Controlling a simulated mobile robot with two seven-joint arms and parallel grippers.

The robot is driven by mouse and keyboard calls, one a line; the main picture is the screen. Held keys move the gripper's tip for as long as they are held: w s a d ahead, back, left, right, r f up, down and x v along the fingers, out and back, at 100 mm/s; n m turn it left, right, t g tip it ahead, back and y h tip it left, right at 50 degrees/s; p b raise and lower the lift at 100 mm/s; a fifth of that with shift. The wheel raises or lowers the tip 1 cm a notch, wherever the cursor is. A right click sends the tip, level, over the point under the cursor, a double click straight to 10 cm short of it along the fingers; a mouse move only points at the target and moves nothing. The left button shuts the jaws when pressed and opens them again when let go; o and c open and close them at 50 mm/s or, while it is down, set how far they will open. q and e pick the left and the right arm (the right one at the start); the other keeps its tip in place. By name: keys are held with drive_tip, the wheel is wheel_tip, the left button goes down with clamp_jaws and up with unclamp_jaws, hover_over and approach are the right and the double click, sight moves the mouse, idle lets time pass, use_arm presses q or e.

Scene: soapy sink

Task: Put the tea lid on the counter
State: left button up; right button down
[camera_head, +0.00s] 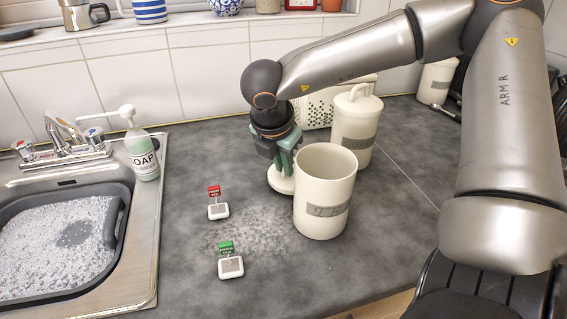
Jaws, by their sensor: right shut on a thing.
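The tea lid (280,183) is a cream disc, partly hidden by my right gripper and by the open canister. My right gripper (285,163) points down and is shut on the lid, just left of and behind the open canister. The lid is at or very near the grey counter (190,165); I cannot tell whether it touches. My left gripper is not in view.
Two small white stands, with a red sign (214,191) and a green sign (226,248), sit near scattered grains. A soap bottle (142,155) stands beside the sink (146,225). The counter's left middle is clear.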

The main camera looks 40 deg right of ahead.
drive_tip(key=shift+f, duration=0.15)
drive_tip(key=c, duration=0.9)
unclamp_jaws()
drive_tip(key=shift+a+r, duration=0.1)
drive_tip(key=shift+r, duration=0.35)
drive_tip(key=v, duration=1.1)
drive_tip(key=shift+r, duration=0.2)
